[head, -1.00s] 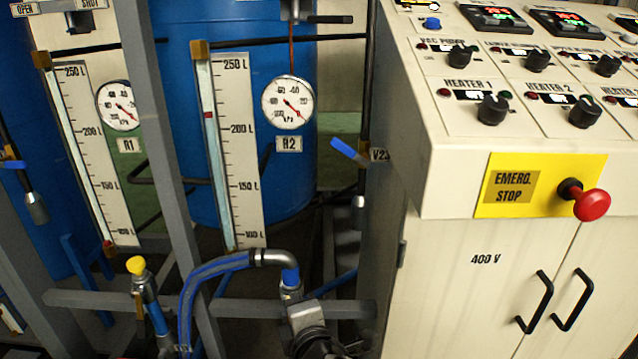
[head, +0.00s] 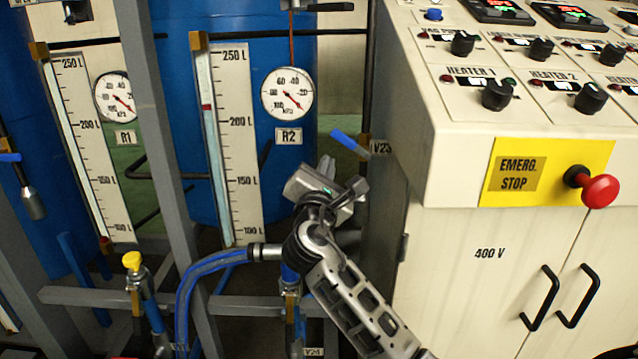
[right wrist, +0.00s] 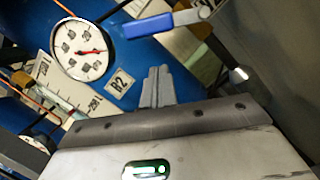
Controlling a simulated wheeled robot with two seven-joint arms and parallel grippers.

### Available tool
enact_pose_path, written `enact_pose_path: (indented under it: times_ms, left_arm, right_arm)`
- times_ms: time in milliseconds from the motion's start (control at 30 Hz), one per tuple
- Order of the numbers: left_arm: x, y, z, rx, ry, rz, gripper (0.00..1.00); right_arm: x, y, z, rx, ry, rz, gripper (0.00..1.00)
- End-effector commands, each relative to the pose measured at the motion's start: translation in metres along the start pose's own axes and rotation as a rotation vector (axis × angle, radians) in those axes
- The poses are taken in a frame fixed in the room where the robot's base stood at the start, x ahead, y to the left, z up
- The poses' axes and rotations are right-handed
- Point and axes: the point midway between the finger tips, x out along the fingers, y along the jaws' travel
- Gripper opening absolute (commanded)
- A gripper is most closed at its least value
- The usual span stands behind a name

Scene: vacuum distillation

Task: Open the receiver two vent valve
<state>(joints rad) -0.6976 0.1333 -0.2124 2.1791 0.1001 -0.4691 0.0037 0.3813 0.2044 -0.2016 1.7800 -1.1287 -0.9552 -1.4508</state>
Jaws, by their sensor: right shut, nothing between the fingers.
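The blue lever slants down to the right. My right gripper (head: 327,166) is just below and left of the lever, apart from it. In the right wrist view the gripper's fingers (right wrist: 157,86) are together with nothing between them, and the blue lever (right wrist: 165,23) lies ahead of them. My left gripper is not in view.
The white control cabinet (head: 450,240), with a red emergency stop knob (head: 600,190), stands close on the right. A grey frame post (head: 160,150) stands left of the R2 level scale (head: 238,150). A blue hose (head: 190,290) curves below my right gripper.

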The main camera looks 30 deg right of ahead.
Motion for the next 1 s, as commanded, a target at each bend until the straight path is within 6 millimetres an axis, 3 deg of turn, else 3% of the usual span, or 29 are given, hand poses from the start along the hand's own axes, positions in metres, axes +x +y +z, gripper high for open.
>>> enact_pose_path:
  times_ms: [100, 233, 1000]
  left_arm:
    - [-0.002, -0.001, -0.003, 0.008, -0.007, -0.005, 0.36]
    - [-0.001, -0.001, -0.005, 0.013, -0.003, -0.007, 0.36]
    - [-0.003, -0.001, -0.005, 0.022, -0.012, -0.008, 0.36]
  right_arm:
    - [0.004, 0.001, 0.018, 0.000, -0.002, 0.001, 0.00]
    - [0.005, 0.001, 0.025, 0.000, 0.001, 0.000, 0.00]
    - [0.006, 0.002, 0.031, 0.056, 0.001, -0.014, 0.00]
